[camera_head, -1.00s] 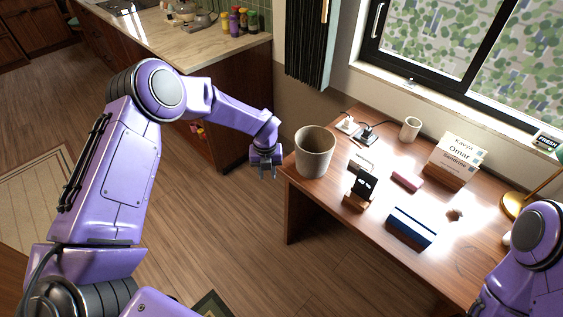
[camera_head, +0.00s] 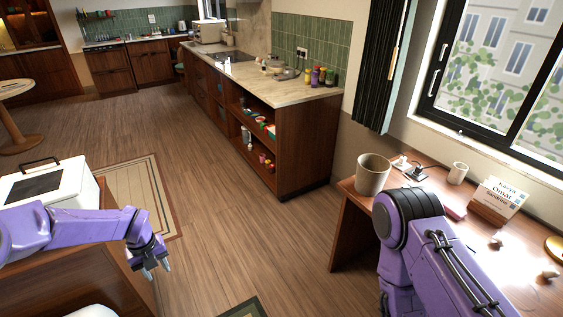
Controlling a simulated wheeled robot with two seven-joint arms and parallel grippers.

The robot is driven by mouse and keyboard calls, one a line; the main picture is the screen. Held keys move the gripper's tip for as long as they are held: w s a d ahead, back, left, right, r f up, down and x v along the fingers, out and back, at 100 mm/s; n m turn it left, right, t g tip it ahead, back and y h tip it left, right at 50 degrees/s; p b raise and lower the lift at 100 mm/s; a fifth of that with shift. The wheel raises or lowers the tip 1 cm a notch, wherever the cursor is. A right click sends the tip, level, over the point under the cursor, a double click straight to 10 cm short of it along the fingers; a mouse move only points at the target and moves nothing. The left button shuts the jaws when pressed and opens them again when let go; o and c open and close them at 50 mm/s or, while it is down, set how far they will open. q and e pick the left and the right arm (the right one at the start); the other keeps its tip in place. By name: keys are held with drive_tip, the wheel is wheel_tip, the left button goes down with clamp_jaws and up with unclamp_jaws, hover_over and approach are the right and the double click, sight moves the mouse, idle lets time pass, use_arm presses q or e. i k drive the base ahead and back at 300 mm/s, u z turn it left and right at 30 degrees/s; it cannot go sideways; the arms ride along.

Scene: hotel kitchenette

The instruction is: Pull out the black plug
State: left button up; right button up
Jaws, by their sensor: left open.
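A small black plug (camera_head: 416,174) sits at the back of the wooden desk (camera_head: 346,222), next to a white plug (camera_head: 401,163); a dark cord shows beside it. It is small, and I cannot tell what it is seated in. My left gripper (camera_head: 152,270) is open and empty, pointing down at the lower left, far from the desk and the plugs. My right arm rises at the lower right in front of the desk and hides part of it; its gripper is not in view.
A beige bin-like cup (camera_head: 372,175) stands at the desk's left corner, left of the plugs. A smaller cup (camera_head: 457,173) and a name-card stand (camera_head: 495,203) are to their right. A white box (camera_head: 48,186) is at left. Open floor lies between.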

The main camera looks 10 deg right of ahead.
sight(418, 171)
drive_tip(key=u, duration=0.2)
drive_tip(key=k, duration=0.3)
drive_tip(key=z, duration=0.1)
drive_tip(key=i, duration=1.9)
drive_tip(key=z, duration=1.45)
drive_tip(key=i, duration=1.15)
drive_tip(key=z, duration=1.5)
drive_tip(key=i, duration=0.25)
drive_tip(key=z, duration=0.3)
